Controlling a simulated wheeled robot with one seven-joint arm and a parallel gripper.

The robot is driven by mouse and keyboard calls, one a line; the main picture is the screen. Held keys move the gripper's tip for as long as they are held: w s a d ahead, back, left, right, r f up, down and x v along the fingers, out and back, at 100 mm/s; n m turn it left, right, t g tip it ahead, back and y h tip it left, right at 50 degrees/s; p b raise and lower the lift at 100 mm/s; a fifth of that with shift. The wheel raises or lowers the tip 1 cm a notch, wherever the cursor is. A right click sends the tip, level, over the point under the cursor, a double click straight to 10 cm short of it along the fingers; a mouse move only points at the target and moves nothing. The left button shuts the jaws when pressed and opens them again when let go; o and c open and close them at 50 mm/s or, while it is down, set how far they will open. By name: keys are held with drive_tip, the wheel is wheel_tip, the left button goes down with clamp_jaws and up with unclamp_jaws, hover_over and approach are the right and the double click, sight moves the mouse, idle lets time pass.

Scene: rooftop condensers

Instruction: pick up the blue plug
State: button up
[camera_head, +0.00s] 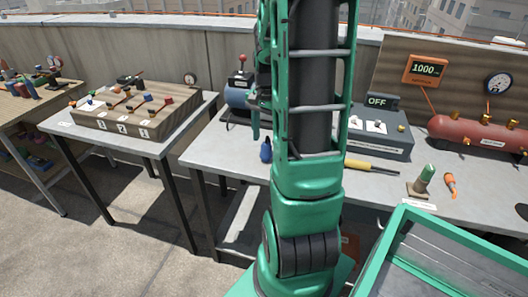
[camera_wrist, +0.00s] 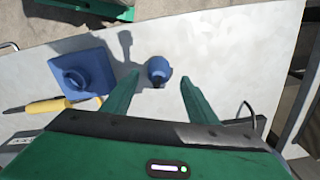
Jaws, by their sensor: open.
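The small blue plug (camera_head: 266,150) stands on the grey bench top near its front edge, left of my arm in the head view. In the wrist view the blue plug (camera_wrist: 158,70) lies between and slightly beyond the tips of my open gripper (camera_wrist: 158,80), with no finger seen touching it. One green finger of my gripper shows above the plug in the head view; my arm hides the rest. A blue block with a round top (camera_wrist: 83,76) sits left of the plug in the wrist view, apart from the left finger.
A yellow-handled tool (camera_head: 371,165) lies right of my arm, near a grey switch box (camera_head: 378,133) marked OFF. A red tank (camera_head: 470,132) stands farther right. A separate table (camera_head: 62,126) with a wooden valve board is at left. Bare bench surrounds the plug.

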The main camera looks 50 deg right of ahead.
sight(266, 144)
wheel_tip(266, 144, down, 5)
drive_tip(key=shift+r, duration=0.1)
idle(0.3)
drive_tip(key=c, duration=1.2)
